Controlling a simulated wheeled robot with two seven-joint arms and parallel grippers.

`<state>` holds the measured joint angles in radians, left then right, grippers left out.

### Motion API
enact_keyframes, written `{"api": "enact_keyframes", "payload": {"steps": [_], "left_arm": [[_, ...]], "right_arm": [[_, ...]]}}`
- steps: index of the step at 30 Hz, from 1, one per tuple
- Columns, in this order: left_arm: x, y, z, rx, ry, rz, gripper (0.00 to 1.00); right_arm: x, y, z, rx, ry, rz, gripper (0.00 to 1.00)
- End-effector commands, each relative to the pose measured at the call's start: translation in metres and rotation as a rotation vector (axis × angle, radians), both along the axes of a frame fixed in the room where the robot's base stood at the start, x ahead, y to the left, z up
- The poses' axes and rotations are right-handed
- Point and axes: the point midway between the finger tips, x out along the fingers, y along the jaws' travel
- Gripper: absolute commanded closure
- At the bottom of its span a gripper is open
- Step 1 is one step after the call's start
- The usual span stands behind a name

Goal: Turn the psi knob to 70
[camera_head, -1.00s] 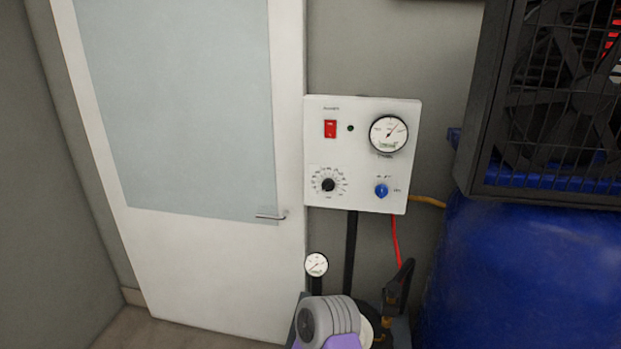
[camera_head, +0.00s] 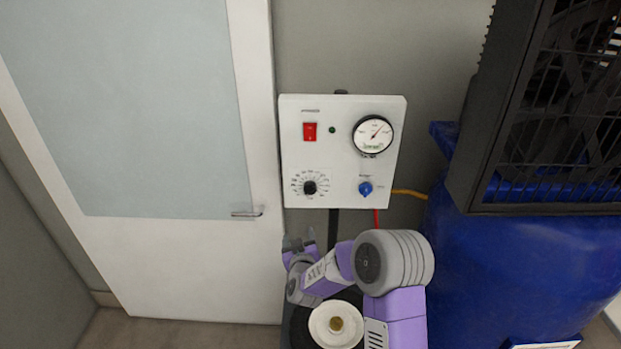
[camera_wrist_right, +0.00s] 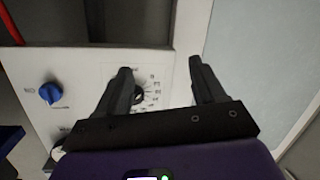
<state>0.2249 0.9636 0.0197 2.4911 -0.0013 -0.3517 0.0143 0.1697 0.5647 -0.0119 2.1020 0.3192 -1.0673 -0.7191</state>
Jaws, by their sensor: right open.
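The white control panel (camera_head: 342,115) hangs on the wall, with the black psi knob (camera_head: 309,187) at its lower left inside a ring of printed numbers too small to read. My right gripper (camera_head: 299,240) is below the panel, under the knob and apart from it. In the right wrist view, the gripper (camera_wrist_right: 160,66) is open and empty, and the panel appears upside down. There the knob (camera_wrist_right: 139,91) shows between the fingers, close to the left one, which partly hides it. My left gripper is not in view.
The panel also carries a red switch (camera_head: 309,131), a round gauge (camera_head: 373,134) and a blue knob (camera_head: 365,188). A door with a handle (camera_head: 247,212) is to the left. A blue tank (camera_head: 510,265) and black fan housing (camera_head: 535,110) are at right.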

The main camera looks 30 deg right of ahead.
Motion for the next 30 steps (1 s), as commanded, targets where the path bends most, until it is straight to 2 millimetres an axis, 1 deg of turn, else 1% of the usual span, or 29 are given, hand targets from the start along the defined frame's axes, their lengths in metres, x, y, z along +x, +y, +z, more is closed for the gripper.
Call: {"api": "enact_keyframes", "payload": {"steps": [1,3,6,9,11,21,25,30], "left_arm": [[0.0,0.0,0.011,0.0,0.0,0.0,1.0],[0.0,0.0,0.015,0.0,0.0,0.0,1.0],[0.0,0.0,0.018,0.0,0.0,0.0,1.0],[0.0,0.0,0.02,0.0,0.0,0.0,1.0],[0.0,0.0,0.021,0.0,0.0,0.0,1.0],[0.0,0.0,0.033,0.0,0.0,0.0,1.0],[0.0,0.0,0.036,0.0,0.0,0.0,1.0],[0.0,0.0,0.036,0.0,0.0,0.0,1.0]], "right_arm": [[0.003,-0.013,0.036,-0.049,-0.051,-0.037,0.31],[0.005,-0.026,0.065,-0.104,-0.097,-0.08,0.31],[0.006,-0.037,0.087,-0.149,-0.133,-0.117,0.31],[0.01,-0.043,0.093,-0.161,-0.142,-0.127,0.31],[0.016,-0.046,0.092,-0.162,-0.142,-0.128,0.31],[0.056,-0.07,0.091,-0.159,-0.14,-0.125,0.31],[0.065,-0.075,0.091,-0.159,-0.14,-0.123,0.31],[0.069,-0.078,0.091,-0.159,-0.141,-0.123,0.31]]}}
